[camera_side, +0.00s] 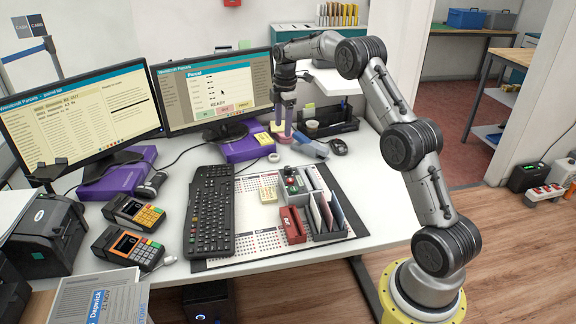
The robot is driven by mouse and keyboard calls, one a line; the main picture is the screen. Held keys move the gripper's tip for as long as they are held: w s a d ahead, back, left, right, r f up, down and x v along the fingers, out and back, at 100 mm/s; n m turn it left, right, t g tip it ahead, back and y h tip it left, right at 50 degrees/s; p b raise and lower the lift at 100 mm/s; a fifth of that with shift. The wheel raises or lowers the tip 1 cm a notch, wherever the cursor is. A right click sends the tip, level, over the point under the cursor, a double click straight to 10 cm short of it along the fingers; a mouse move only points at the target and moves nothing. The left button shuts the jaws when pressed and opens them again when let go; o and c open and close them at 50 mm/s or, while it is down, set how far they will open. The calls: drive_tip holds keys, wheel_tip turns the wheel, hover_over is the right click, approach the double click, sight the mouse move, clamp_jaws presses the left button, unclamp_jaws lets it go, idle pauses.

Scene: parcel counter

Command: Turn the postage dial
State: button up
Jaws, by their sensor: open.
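My gripper (282,134) hangs down over the back of the desk, in front of the right-hand monitor. Its two purple fingers are apart, with nothing seen between them. I cannot clearly pick out the postage dial. A small grey unit (294,184) with a red and a green spot on top stands on the desk mat, below and nearer the camera than my gripper; whether it bears the dial is too small to tell. My gripper is apart from this unit.
A grey divided holder (327,235) with cards and a red block (292,224) stand beside the unit. The black keyboard (210,210) lies to the left. Two card terminals (134,213) are farther left. A tape dispenser (312,147) and black tray (330,120) lie near my gripper.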

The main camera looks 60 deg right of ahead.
sight(288, 167)
drive_tip(key=f, duration=0.5)
drive_tip(key=d+f, duration=0.1)
drive_tip(key=f, duration=0.5)
drive_tip(key=d+f, duration=0.1)
drive_tip(key=f, duration=0.4)
drive_tip(key=shift+s+f, duration=0.3)
clamp_jaws()
